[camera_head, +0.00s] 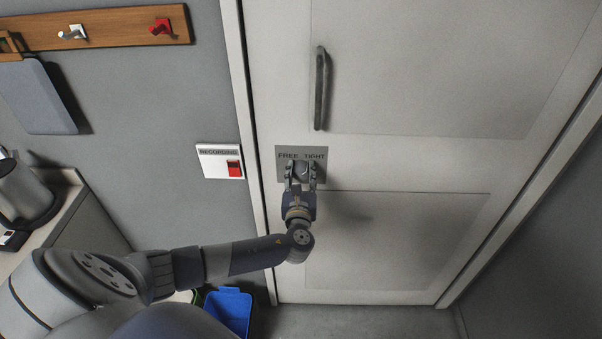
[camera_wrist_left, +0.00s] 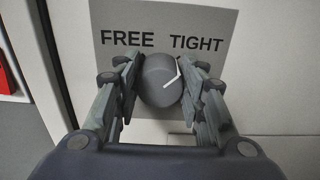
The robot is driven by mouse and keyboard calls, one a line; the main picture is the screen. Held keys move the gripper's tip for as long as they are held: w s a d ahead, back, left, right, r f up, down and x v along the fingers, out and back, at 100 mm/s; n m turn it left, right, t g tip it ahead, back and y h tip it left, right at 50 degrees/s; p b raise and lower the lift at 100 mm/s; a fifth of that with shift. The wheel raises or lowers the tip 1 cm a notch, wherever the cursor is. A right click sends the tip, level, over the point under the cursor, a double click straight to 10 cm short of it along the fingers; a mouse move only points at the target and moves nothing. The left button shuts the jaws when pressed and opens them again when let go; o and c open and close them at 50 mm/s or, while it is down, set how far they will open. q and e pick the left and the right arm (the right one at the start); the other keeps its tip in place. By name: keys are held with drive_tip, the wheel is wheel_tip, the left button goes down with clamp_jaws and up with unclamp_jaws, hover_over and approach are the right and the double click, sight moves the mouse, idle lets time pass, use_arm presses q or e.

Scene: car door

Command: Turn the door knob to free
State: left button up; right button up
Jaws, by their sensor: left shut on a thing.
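The door knob (camera_wrist_left: 160,82) is a round dark grey knob on a grey plate (camera_wrist_left: 185,20) marked FREE on the left and TIGHT on the right. The white line on the knob points up and to the right, towards TIGHT. My left gripper (camera_wrist_left: 160,95) has its two fingers on either side of the knob and is shut on it. In the head view my left gripper (camera_head: 301,180) is at the plate (camera_head: 282,168), and its fingers partly hide the knob. The door (camera_head: 400,175) is closed, with a vertical handle (camera_head: 321,88) above the plate. My right gripper is not in view.
A white box marked RECORDING (camera_head: 213,161) with a red switch is on the wall left of the door frame. A wooden hook rack (camera_head: 110,28) hangs above. A kettle (camera_head: 25,195) stands on a counter at left. A blue bin (camera_head: 229,310) is on the floor.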

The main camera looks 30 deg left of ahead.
use_arm(q)
drive_tip(key=shift+f, duration=0.1)
drive_tip(key=shift+n+b, duration=0.3)
drive_tip(key=shift+b, duration=0.05)
drive_tip(key=n+b, duration=0.2)
drive_tip(key=n, duration=0.1)
drive_tip(key=shift+f, duration=0.1)
drive_tip(key=n+b, duration=0.4)
drive_tip(key=n, duration=0.1)
drive_tip(key=shift+s+a+f+b, duration=0.1)
drive_tip(key=shift+a+b, duration=0.05)
drive_tip(key=shift+b, duration=0.15)
drive_tip(key=n+b, duration=0.4)
drive_tip(key=n, duration=0.1)
drive_tip(key=shift+n, duration=0.4)
drive_tip(key=shift+a+n+b, duration=0.1)
drive_tip(key=shift+n+b, duration=1.1)
drive_tip(key=shift+n, duration=0.7)
